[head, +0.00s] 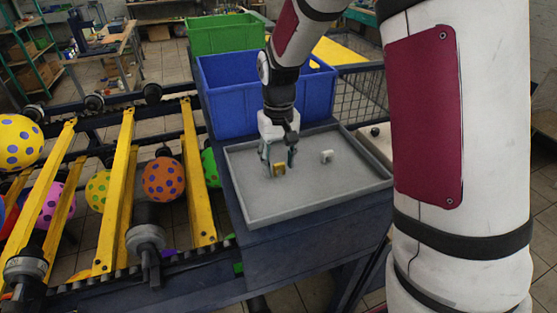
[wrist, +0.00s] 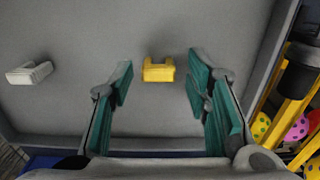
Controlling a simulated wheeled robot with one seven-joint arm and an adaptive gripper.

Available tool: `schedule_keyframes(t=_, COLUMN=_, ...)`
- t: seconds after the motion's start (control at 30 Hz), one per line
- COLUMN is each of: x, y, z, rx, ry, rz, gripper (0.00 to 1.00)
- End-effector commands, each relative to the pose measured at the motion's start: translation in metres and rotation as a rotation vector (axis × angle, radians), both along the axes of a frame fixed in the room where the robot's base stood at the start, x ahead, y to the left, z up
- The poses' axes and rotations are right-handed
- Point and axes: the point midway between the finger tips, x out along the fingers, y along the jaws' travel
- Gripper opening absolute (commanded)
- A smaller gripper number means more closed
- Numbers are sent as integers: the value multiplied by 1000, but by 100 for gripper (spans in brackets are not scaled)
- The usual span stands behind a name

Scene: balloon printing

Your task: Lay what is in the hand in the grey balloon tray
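The grey balloon tray (head: 300,205) is a shallow open tray on a dark stand. My gripper (head: 278,160) points down low over its left part. In the wrist view my gripper (wrist: 160,90) is open, its green-padded fingers wide apart and nothing held between them. A small yellow piece (head: 279,170) lies on the tray floor by the fingertips. In the wrist view the yellow piece (wrist: 158,70) sits between the fingers, apart from both. A small white piece (head: 327,156) lies to the right in the tray, and it also shows in the wrist view (wrist: 30,73).
A blue crate (head: 225,95) stands just behind the tray, with a green crate (head: 225,35) beyond it. At left, yellow rails (head: 115,190) and dotted balloons (head: 164,179) flank the stand.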

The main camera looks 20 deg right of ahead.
Motion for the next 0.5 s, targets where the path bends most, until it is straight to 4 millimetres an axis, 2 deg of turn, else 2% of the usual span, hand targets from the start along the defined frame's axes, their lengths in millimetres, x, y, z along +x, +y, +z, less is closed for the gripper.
schedule_keyframes(t=0.27, x=1, y=0, z=6, rx=0, ry=-2, rz=0, gripper=44)
schedule_keyframes(t=0.37, x=2, y=0, z=18, rx=0, ry=-5, rz=0, gripper=44)
schedule_keyframes(t=0.5, x=3, y=0, z=45, rx=0, ry=-7, rz=0, gripper=44)
